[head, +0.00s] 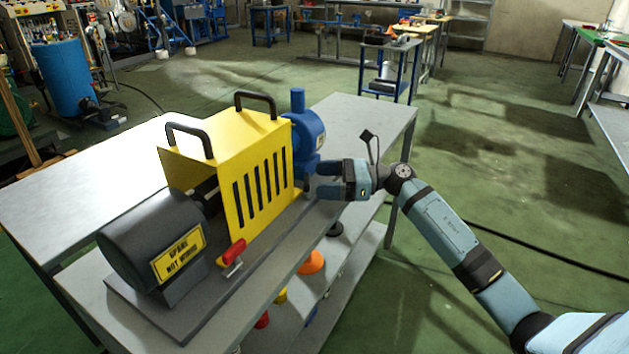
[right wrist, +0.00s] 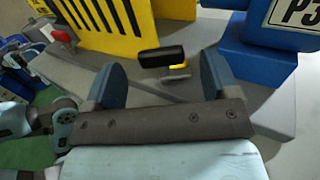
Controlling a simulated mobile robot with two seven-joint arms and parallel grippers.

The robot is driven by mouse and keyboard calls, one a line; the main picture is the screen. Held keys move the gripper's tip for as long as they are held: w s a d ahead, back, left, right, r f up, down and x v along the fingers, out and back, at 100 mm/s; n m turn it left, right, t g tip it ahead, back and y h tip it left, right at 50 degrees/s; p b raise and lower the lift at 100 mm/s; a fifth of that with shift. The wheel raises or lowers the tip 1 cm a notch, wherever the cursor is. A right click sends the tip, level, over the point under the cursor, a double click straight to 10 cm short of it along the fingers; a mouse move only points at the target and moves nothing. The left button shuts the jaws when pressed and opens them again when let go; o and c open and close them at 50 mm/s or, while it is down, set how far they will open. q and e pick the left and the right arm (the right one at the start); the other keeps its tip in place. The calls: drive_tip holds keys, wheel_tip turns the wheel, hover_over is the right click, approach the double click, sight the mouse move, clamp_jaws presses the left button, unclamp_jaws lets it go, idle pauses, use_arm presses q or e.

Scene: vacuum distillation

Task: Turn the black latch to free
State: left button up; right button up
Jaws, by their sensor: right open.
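The black latch (right wrist: 161,57) shows in the right wrist view as a dark bar on a small yellow and metal mount, beside the yellow slotted guard (right wrist: 95,22). My right gripper (right wrist: 161,80) is open, with its blue fingers on either side of the latch's near side and the latch ahead in the gap. I see no clear contact. In the head view my right gripper (head: 319,179) is beside the right end of the yellow guard (head: 232,160), next to the blue pump (head: 303,130). The latch is hard to make out there. My left gripper is not in view.
A red-handled latch (head: 234,251) is at the guard's front left corner. A dark motor (head: 135,242) with a yellow sign stands left of the guard. Colored parts, including an orange cone (head: 312,263), are on the shelf below. The floor to the right is open.

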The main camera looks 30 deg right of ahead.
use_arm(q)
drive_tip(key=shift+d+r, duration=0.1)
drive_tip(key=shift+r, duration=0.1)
use_arm(e)
drive_tip(key=shift+x, duration=1.3)
drive_tip(key=c, duration=0.9)
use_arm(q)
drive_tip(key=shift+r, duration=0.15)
